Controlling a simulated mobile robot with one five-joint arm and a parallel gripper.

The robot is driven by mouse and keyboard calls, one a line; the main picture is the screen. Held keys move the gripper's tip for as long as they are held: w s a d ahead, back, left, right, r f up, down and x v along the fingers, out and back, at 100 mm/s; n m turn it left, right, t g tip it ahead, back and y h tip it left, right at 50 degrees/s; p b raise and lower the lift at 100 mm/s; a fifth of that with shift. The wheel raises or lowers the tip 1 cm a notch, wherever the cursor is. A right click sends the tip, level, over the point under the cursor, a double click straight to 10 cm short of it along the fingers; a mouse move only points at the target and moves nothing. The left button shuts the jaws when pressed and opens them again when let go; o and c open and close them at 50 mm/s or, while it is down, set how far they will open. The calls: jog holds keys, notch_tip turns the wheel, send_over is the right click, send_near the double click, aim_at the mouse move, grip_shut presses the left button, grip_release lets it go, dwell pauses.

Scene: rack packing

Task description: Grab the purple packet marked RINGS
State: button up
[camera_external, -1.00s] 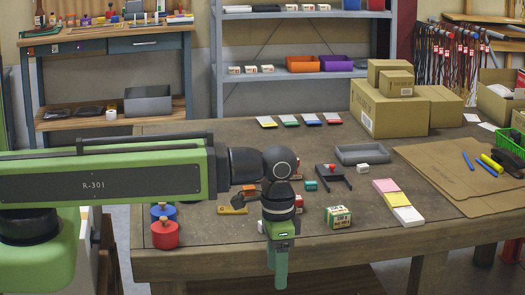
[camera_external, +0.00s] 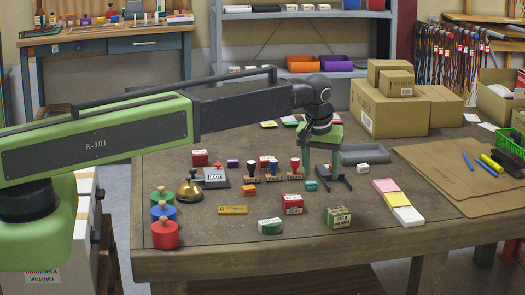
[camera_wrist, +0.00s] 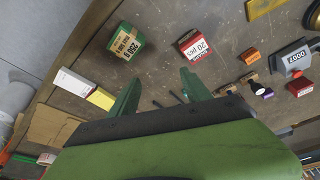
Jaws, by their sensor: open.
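No packet with a readable RINGS marking shows in either view. A small purple block (camera_external: 233,163) lies on the workbench left of centre; no lettering on it can be read. In the wrist view a small purple item (camera_wrist: 268,95) lies at the right, also without readable marking. My gripper (camera_external: 321,176) points down over the back middle of the bench, to the right of the purple block and apart from it. In the wrist view my gripper's green fingers (camera_wrist: 160,76) stand apart with nothing held between them.
Several stamps (camera_external: 273,168) stand left of my gripper. A red-and-white box (camera_external: 292,204) and a green-and-cream box (camera_external: 338,217) are nearer the front edge. A grey tray (camera_external: 367,155) is right of my gripper, with cardboard boxes (camera_external: 405,115) behind. A brass bell (camera_external: 189,193) stands at left.

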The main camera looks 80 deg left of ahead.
jog(key=s+a+r+n+p, duration=0.1)
jog(key=s+a+r+n, duration=0.15)
jog(key=a, duration=0.75)
jog(key=s+a+r+n+p, duration=0.15)
jog(key=s+a, duration=0.25)
jog(key=a, duration=0.6)
jog(key=n+g+p, duration=0.1)
jog(key=p, duration=0.1)
send_near(233, 161)
jog(key=f+b, duration=0.2)
jog(key=b, duration=0.4)
jog(key=w+f+b, duration=0.1)
jog(key=b, duration=0.5)
jog(key=shift+f+y, duration=0.35)
jog(key=shift+y, duration=0.05)
jog(key=b+x, duration=0.5)
jog(key=shift+s+a+f, duration=0.2)
jog(key=shift+s+a, duration=0.2)
jog(key=shift+r, duration=0.2)
grip_shut()
